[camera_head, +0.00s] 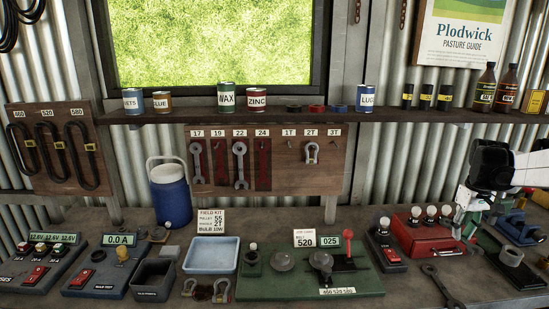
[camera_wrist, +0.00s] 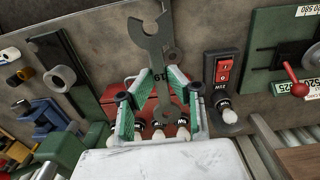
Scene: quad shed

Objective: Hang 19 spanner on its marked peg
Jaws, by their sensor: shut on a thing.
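My gripper (camera_head: 466,212) is at the right of the head view, above the bench by the red box. In the wrist view its green-padded fingers (camera_wrist: 161,88) are shut on the handle of the grey 19 spanner (camera_wrist: 150,46), which bears a "19" mark. Its open jaw points to the top of that view and its ring end to the bottom. I cannot make it out clearly in the head view. The peg board (camera_head: 318,181) is at the back centre. Its 19 place (camera_head: 219,162) shows a bare red marking between the hung 17 spanner (camera_head: 197,163) and 22 spanner (camera_head: 240,166).
Another spanner (camera_head: 440,284) lies on the bench front, partly behind the held one in the wrist view. A red box with bulbs (camera_head: 432,238) and a switch panel (camera_head: 386,256) stand nearby. A shelf (camera_head: 420,115) with cans runs above the board. A blue jug (camera_head: 171,197) stands left.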

